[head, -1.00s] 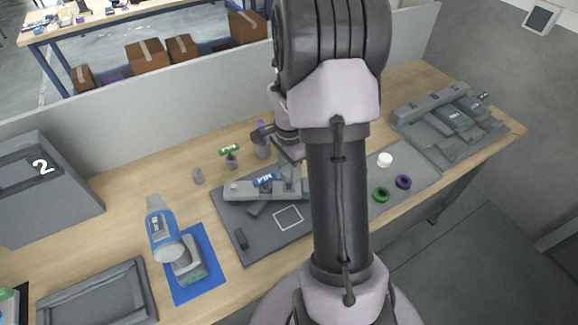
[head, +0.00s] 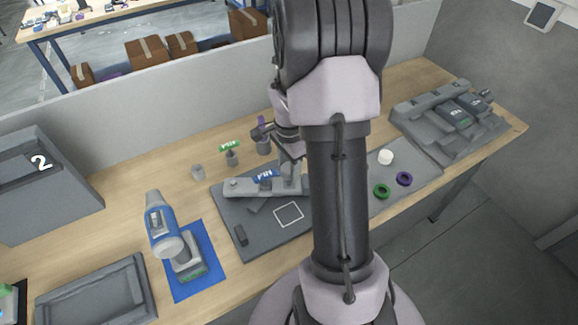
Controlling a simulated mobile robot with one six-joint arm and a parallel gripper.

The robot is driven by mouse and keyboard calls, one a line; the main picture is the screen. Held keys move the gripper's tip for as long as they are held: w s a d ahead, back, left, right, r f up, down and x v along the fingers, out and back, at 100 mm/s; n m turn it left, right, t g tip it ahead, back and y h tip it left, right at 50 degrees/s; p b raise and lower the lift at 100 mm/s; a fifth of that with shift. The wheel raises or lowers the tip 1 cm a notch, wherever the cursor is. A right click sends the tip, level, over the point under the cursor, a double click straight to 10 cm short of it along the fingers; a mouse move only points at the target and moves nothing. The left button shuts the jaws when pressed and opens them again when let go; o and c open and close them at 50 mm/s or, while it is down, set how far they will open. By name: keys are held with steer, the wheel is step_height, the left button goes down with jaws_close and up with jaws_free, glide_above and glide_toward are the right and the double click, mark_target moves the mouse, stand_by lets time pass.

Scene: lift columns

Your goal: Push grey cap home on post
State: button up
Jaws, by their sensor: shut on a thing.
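My gripper (head: 291,160) is over the right part of a light grey bar fixture (head: 240,188), partly hidden by my own arm. Its jaws are shut on a small grey piece (head: 290,183), seemingly the grey cap, standing at the bar. The post under it is hidden, so I cannot tell how far down the cap sits. A blue PIN label (head: 265,176) shows on the bar just left of the gripper.
The bar lies on a dark grey mat (head: 240,215). White (head: 386,157), green (head: 381,191) and purple (head: 404,179) rings or caps lie right.

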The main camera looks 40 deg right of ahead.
steer(key=shift+f, duration=0.2)
steer(key=shift+f+b, duration=0.3)
steer(key=shift+b, duration=0.15)
steer(key=shift+f, duration=0.15)
steer(key=shift+f+b, duration=0.3)
steer(key=shift+b, duration=0.2)
stand_by(0.4)
stand_by(0.5)
steer(key=o, duration=1.4)
steer(key=shift+o, duration=0.2)
